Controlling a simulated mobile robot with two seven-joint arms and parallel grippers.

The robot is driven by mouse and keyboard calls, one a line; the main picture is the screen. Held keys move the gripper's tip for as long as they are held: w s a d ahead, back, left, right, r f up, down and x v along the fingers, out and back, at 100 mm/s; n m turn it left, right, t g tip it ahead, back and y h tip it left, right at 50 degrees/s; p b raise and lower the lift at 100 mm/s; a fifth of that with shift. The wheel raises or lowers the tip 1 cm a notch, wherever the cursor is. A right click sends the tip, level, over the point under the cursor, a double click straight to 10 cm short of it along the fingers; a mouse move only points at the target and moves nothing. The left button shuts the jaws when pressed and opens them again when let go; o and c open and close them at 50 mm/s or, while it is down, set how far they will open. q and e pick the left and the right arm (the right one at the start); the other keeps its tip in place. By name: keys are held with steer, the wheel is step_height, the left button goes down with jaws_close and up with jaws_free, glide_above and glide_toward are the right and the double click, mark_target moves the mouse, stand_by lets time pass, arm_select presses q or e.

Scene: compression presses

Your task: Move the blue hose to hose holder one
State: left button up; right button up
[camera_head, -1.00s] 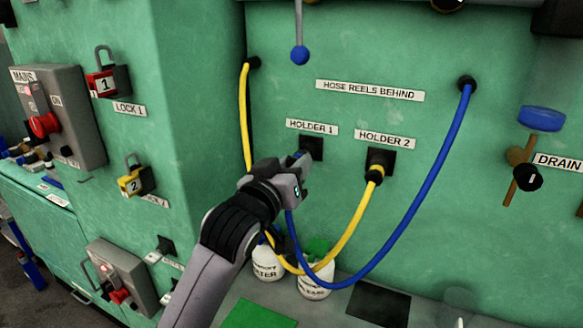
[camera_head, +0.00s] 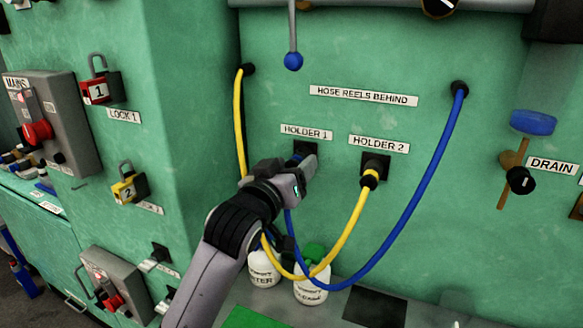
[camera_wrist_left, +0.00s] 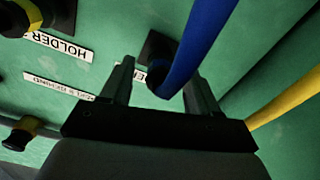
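The blue hose (camera_head: 418,195) runs from a hole at the upper right, sags low and rises to my left gripper (camera_head: 310,166) at holder one. In the left wrist view the fingers (camera_wrist_left: 158,82) stand apart on either side of the end of the blue hose (camera_wrist_left: 200,45), with a gap on the finger at the left. Holder one (camera_head: 303,147) is a black square plate, partly covered by my gripper. The hose end lies right at this plate (camera_wrist_left: 157,46); I cannot tell how far in it sits. My right gripper is not in view.
The yellow hose (camera_head: 350,228) sits in holder two (camera_head: 376,163) and crosses the blue hose low down. White bottles (camera_head: 311,291) stand on the ledge beneath. A blue-knobbed lever (camera_head: 293,60) hangs above, and a drain valve (camera_head: 520,180) is at the right.

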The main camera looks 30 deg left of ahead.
arm_select(q)
steer(key=shift+s, duration=0.1)
steer(key=s+b, duration=0.1)
steer(key=s, duration=0.6)
steer(key=shift+d, duration=0.2)
stand_by(0.5)
